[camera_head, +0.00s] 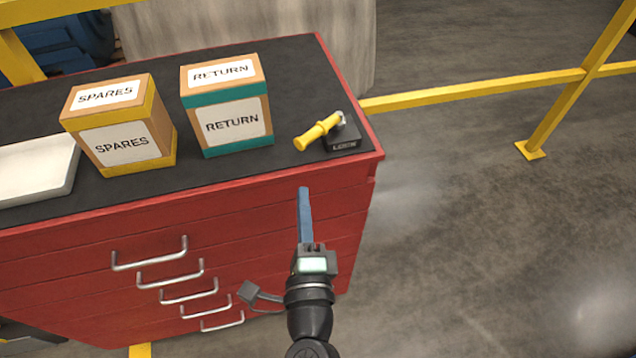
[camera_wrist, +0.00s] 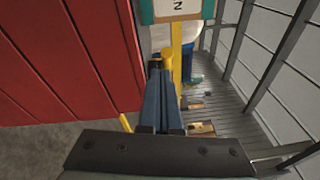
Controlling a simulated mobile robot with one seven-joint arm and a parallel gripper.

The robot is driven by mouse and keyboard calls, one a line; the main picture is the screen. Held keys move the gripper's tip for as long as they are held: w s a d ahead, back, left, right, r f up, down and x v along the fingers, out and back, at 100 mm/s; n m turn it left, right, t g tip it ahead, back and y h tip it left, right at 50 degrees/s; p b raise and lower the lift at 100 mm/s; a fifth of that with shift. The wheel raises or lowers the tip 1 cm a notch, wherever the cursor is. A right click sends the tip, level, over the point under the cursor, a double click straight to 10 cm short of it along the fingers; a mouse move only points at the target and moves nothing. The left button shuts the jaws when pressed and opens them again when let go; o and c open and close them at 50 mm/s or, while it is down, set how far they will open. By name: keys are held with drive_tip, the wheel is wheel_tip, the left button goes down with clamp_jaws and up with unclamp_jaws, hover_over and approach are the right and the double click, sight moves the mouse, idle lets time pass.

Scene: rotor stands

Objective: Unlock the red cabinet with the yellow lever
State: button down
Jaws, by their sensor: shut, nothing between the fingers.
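The red cabinet (camera_head: 250,205) stands at the left of the head view, with a dark top and several silver drawer handles. The yellow lever (camera_head: 317,132) lies on a small black lock block (camera_head: 344,141) at the top's right front corner, pointing left and toward me. My gripper (camera_head: 304,192) has long blue fingers, shut and empty. In the head view it appears before the cabinet's front, below the lever and apart from it. In the wrist view my fingers (camera_wrist: 159,75) point away beside the red cabinet face (camera_wrist: 60,60). I cannot tell whether yellow there is the lever.
A SPARES box (camera_head: 120,125) and a RETURN box (camera_head: 226,105) stand on the cabinet top, left of the lever. A white tray (camera_head: 35,172) lies at the far left. A yellow rail (camera_head: 470,91) runs behind on the right. The floor (camera_head: 480,200) right of the cabinet is clear.

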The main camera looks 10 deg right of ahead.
drive_tip(key=shift+s+a, duration=0.45)
drive_tip(key=shift+s, duration=0.4)
